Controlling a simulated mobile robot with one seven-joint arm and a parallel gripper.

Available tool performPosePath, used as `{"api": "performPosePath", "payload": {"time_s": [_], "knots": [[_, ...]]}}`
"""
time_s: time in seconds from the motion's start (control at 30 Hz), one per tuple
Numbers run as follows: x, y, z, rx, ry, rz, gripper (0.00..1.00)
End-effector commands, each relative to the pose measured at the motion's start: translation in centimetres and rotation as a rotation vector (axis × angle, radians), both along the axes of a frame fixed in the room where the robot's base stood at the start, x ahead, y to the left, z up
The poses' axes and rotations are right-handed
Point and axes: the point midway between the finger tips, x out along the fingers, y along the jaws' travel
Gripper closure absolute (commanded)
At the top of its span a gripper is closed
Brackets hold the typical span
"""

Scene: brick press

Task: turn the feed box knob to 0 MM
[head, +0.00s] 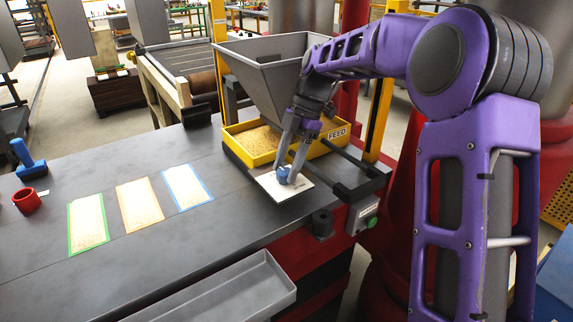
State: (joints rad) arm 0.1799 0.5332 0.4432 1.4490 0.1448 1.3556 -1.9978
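The yellow feed box (262,160) stands on the dark table under a grey hopper, with "FEED" lettered on its front wall. In front of it lies a white plate (300,195), with a small blue piece that looks like the knob (282,175) on it. My gripper (287,172) reaches down from the right onto the knob area, its fingers at or around the blue piece. Whether the fingers touch or grip it cannot be told. The fingers and arm hide part of the knob and the box lettering. The dial marks and the knob's setting are not readable.
The grey hopper (262,75) and a yellow post (382,105) rise close to my arm. A green button box (364,215) sits at the table edge. Three framed sheets (140,203), a red cup (27,200) and a blue-handled tool (28,160) lie left. A grey tray (225,290) is in front.

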Motion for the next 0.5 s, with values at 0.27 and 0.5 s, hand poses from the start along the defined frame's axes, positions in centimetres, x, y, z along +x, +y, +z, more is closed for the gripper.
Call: {"api": "performPosePath", "payload": {"time_s": [0.27, 0.5], "knots": [[-0.03, 0.04, 0.02, 0.001, 0.001, -0.001, 0.24], [0.21, -0.20, 0.77, 0.002, -0.001, -0.002, 0.24]]}}
